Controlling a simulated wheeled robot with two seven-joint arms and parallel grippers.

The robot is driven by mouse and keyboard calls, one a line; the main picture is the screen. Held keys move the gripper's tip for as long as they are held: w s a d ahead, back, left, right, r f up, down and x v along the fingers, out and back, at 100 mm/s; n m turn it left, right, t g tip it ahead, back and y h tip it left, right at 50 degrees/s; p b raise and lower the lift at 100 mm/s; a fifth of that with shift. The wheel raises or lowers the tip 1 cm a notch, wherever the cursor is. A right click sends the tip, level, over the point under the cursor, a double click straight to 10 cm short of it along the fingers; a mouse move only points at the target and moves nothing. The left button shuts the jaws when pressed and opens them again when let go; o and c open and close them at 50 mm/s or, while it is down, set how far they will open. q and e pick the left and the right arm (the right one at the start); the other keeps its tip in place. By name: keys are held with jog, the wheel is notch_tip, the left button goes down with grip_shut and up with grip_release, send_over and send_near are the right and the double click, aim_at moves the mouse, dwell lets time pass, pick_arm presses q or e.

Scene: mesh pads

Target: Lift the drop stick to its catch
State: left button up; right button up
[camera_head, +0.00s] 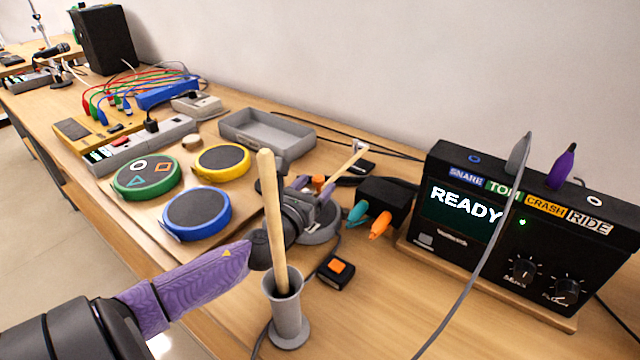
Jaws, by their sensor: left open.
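My left arm reaches in from the lower left, with a patterned purple sleeve. My left gripper (298,200) is dark and open, behind an upright wooden stick (272,210) that partly hides it. This stick leans slightly in a grey holder cup (288,318). A second, slimmer pale stick (343,167) slants up to the right just beyond the gripper, by a stand with a round grey base (320,232); it looks like the drop stick. The gripper overlaps its lower end, and I cannot tell whether they touch. The catch cannot be made out. My right gripper is not in view.
Green (147,178), yellow (222,160) and blue (196,214) round pads lie left of the gripper. A grey tray (268,130) is behind. A black box (520,220) reading READY stands right, a cable crossing before it. A small black orange-button box (336,272) is in front.

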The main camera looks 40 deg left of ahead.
pick_arm(q)
jog(key=shift+x, duration=1)
grip_shut()
dwell(0.4)
